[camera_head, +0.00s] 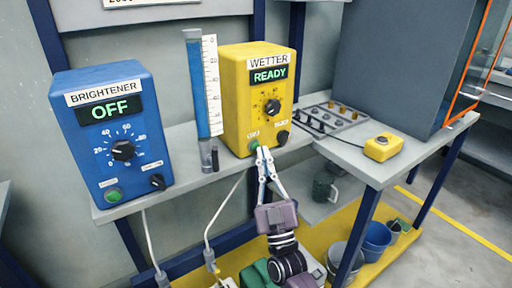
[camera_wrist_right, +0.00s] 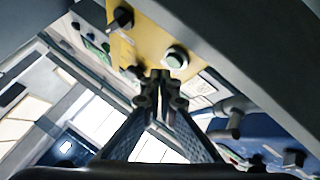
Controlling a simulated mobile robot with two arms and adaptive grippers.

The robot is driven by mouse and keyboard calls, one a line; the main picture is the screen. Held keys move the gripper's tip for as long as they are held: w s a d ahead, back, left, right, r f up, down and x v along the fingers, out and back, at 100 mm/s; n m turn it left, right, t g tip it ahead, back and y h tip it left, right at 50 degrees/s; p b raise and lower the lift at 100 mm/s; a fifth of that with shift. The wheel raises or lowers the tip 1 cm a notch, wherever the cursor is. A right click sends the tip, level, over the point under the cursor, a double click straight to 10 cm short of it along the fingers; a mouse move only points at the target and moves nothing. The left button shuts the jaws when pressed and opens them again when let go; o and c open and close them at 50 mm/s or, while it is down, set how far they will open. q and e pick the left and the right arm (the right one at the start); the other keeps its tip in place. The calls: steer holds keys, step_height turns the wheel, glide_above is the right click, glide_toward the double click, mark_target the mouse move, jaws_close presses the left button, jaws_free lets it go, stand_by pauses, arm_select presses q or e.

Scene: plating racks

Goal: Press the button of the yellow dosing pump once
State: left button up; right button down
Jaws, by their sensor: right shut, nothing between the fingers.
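The yellow dosing pump (camera_head: 250,104), labelled WETTER, stands on the grey shelf with READY on its display (camera_head: 269,75). A black dial (camera_head: 272,107) is on its front. Its green button (camera_head: 253,146) is at the lower left of the front, partly beside my fingertips. My right gripper (camera_head: 264,151) is shut and empty, reaching up to the pump's lower front. In the right wrist view the green button (camera_wrist_right: 175,60) shows just beyond the shut fingertips (camera_wrist_right: 160,76), a little to their right. I cannot tell whether they touch it. My left gripper is not in view.
A blue BRIGHTENER pump (camera_head: 108,130) showing OFF stands at the left. A clear blue-filled column with a scale (camera_head: 203,85) is between the pumps. Buckets (camera_head: 376,238) stand below.

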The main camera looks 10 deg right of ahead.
steer(key=shift+w, duration=0.2)
steer(key=shift+w+a, duration=0.15)
steer(key=shift+w, duration=0.1)
arm_select(q)
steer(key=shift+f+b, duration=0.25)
steer(key=shift+b, duration=0.05)
arm_select(e)
steer(key=shift+w+a, duration=0.15)
steer(key=shift+w, duration=0.3)
stand_by(0.5)
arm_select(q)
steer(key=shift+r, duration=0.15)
arm_select(e)
steer(key=shift+s, duration=0.15)
arm_select(q)
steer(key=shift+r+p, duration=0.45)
steer(key=shift+p, duration=0.15)
arm_select(e)
steer(key=shift+s+d, duration=0.3)
steer(key=shift+s, duration=0.45)
